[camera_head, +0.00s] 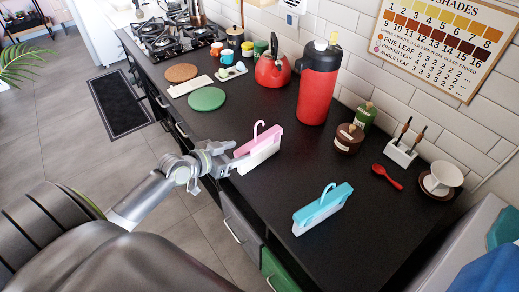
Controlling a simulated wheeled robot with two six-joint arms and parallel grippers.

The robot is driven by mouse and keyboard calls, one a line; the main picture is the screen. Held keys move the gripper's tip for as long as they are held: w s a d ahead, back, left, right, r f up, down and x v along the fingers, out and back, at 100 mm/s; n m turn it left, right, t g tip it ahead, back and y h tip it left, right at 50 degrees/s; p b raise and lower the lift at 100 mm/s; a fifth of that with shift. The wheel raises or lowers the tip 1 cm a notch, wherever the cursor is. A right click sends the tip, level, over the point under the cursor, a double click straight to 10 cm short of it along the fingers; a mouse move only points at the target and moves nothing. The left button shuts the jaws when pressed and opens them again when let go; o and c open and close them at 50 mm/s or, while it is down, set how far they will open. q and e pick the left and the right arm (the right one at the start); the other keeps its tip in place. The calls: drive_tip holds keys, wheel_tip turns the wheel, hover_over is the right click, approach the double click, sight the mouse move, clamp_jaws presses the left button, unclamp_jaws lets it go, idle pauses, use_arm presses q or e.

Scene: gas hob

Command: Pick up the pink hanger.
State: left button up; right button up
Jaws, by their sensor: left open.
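The pink hanger (262,141) stands on the black counter (330,165), near its front edge. It has a pink top with a curved hook and a pale lower part. My left gripper (232,156) comes in from the left and is open, with its fingertips at the hanger's left end. I cannot tell whether they touch it. A similar blue hanger (322,208) stands on the counter to the right and nearer. My right gripper is not in view.
A red and black dispenser (314,90) and a red kettle (272,69) stand behind the hanger. A green round mat (206,99) lies to its left. A brown jar (349,138), red spoon (387,177) and white cup (444,177) stand or lie to the right. Counter between the hangers is clear.

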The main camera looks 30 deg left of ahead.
sight(243, 150)
use_arm(q)
drive_tip(key=p+x, duration=0.1)
drive_tip(key=x, duration=0.4)
drive_tip(key=shift+w, duration=0.1)
drive_tip(key=shift+w+d+f, duration=0.1)
drive_tip(key=shift+w+d, duration=0.05)
drive_tip(key=shift+w, duration=0.05)
drive_tip(key=c, duration=1.1)
wheel_tip(243, 150, up, 10)
drive_tip(key=shift+p, duration=0.35)
drive_tip(key=s+d+r+m+g+h, duration=0.1)
drive_tip(key=s+d+r+m+h, duration=0.1)
drive_tip(key=s+d, duration=0.2)
drive_tip(key=s+d+r+m+g+h, duration=0.2)
drive_tip(key=s+d+m, duration=0.1)
drive_tip(key=s+d, duration=0.1)
drive_tip(key=s+d+r+m+g+h, duration=0.2)
drive_tip(key=s+d+h, duration=0.1)
drive_tip(key=s+d, duration=0.1)
drive_tip(key=shift+s+d+r, duration=0.1)
drive_tip(key=shift+s+d, duration=0.1)
drive_tip(key=shift+d, duration=0.2)
